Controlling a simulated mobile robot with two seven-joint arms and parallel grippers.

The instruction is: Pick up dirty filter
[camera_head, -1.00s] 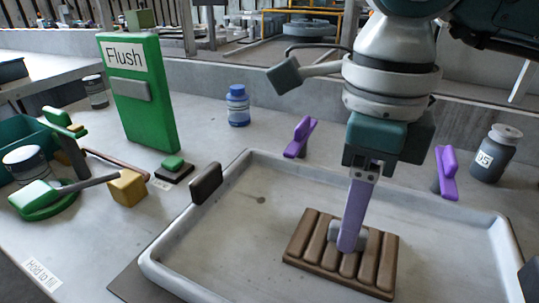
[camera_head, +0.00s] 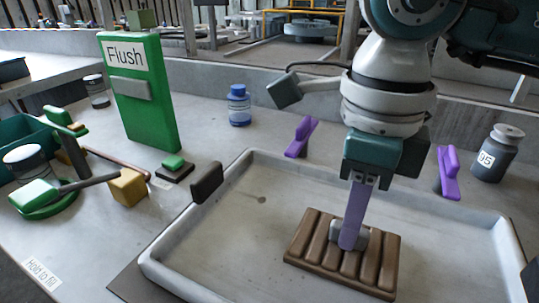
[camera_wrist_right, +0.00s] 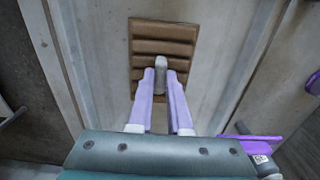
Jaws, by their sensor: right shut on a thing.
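The dirty filter (camera_head: 308,238) is a brown, ribbed slab lying in the shallow grey tray (camera_head: 165,262). A small grey handle stands on its top. My right gripper (camera_head: 347,246) comes down from above with purple fingers and is shut on that handle. In the right wrist view the two fingers (camera_wrist_right: 160,98) stand on both sides of the grey handle, and the brown ribbed filter (camera_wrist_right: 163,40) shows beyond them. I cannot tell whether the filter is clear of the tray floor. My left gripper is not in view.
A green box marked Flush (camera_head: 140,95) stands at the back left, with a blue bottle (camera_head: 238,106) beyond the tray. Purple clips (camera_head: 300,138) and a dark clip (camera_head: 207,182) stand along the tray's rim. A grey jar (camera_head: 496,155) is at the right. The tray's left part is clear.

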